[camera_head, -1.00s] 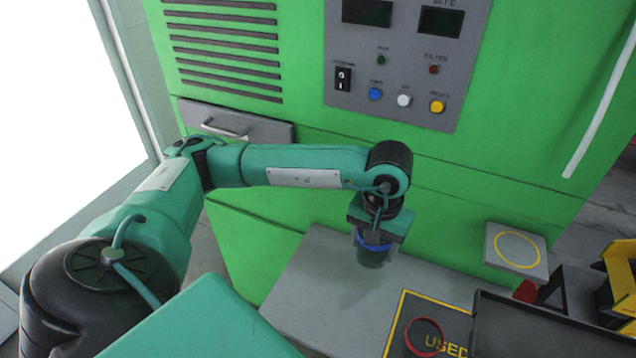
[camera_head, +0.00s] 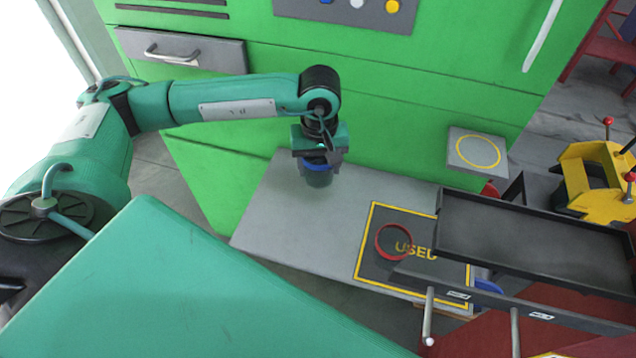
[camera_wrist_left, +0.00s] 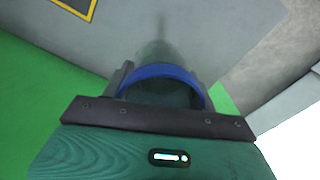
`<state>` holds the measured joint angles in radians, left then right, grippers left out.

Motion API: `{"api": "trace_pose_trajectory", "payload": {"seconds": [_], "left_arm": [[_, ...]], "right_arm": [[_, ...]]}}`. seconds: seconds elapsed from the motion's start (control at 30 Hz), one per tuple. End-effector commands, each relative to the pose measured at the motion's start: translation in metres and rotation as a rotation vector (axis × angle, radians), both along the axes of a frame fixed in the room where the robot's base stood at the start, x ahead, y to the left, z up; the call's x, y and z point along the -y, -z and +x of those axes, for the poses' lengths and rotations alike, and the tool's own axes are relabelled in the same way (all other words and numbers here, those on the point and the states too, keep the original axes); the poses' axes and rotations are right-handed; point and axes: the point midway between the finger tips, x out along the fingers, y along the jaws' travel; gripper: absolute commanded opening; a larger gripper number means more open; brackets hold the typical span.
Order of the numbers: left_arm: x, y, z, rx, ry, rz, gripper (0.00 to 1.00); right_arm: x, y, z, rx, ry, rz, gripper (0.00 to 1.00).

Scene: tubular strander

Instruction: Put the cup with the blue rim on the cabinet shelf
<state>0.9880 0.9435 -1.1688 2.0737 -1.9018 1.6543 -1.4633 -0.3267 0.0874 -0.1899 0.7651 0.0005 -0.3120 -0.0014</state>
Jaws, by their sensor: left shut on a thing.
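The cup with the blue rim (camera_head: 318,174) is dark and hangs upright in my left gripper (camera_head: 318,160). The gripper is shut on it near the rim, over the grey table top (camera_head: 290,215). In the left wrist view the blue rim (camera_wrist_left: 162,72) shows between the fingers. I cannot tell exactly how high the cup is above the table. A small grey shelf with a yellow ring (camera_head: 477,150) juts from the green cabinet (camera_head: 400,110), right of the gripper. My right gripper is not in view.
A red-rimmed cup (camera_head: 393,242) stands on the dark mat marked USED (camera_head: 375,270), outlined in yellow. A black tray (camera_head: 530,235) is at the right, with a yellow object (camera_head: 600,180) behind it. A drawer with a handle (camera_head: 180,52) is in the cabinet's left side.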

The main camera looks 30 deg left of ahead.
Motion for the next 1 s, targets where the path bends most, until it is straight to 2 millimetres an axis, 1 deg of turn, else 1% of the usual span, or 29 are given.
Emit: {"api": "trace_pose_trajectory", "payload": {"seconds": [0.03, 0.1, 0.2, 0.37, 0.5, 0.57, 0.63, 0.7, 0.8, 1.0], "left_arm": [[0.0, 0.011, -0.001, -0.004, 0.0, 0.001, 0.28], [0.0, 0.025, 0.0, -0.003, 0.0, 0.0, 0.28], [0.001, 0.039, 0.0, -0.001, 0.002, 0.0, 0.28], [0.001, 0.049, 0.0, 0.001, 0.001, -0.001, 0.28], [0.0, 0.066, -0.001, -0.002, 0.001, 0.0, 0.28], [0.0, 0.076, 0.0, -0.001, 0.0, 0.0, 0.28], [0.0, 0.085, 0.0, -0.001, 0.001, 0.0, 0.28], [0.0, 0.089, 0.0, 0.002, 0.002, 0.0, 0.28], [0.0, 0.089, 0.001, 0.003, 0.002, 0.0, 0.28], [0.0, 0.091, 0.0, 0.003, 0.002, 0.0, 0.28]], "right_arm": [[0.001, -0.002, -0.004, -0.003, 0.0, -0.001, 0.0], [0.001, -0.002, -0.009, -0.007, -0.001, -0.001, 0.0], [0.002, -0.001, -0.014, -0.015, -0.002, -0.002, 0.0], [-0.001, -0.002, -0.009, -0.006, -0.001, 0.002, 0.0], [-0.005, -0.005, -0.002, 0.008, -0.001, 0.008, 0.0], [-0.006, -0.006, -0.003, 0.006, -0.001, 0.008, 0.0], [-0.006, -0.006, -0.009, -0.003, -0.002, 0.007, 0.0], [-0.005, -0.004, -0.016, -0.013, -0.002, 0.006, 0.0], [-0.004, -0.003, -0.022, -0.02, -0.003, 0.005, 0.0], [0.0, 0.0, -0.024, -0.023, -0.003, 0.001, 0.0]]}}
